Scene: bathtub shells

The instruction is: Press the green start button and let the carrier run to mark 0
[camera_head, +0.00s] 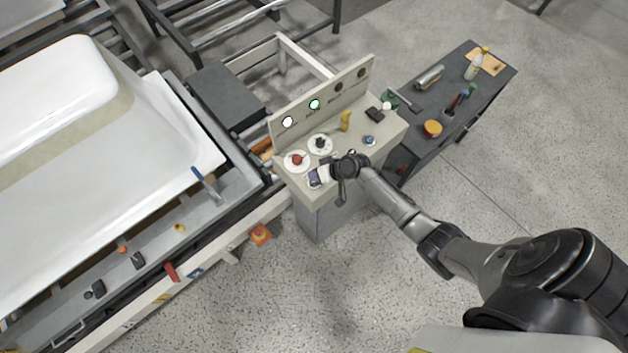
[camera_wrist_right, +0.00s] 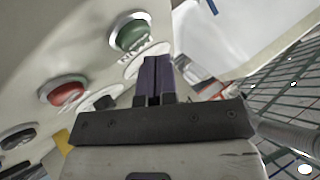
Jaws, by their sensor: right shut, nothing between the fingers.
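The control console (camera_head: 375,155) stands in the middle of the head view. That gripper is shut and empty. A white bathtub shell (camera_head: 75,80) rests on the line at left. I cannot read mark 0. My left gripper is not in view.
A red button (camera_head: 296,159), a black knob (camera_head: 320,143) and a blue button (camera_head: 369,141) sit on the console. A green lamp (camera_head: 314,104) is lit on its back panel. A dark bench (camera_head: 480,95) with tools stands at right. Open floor lies in front.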

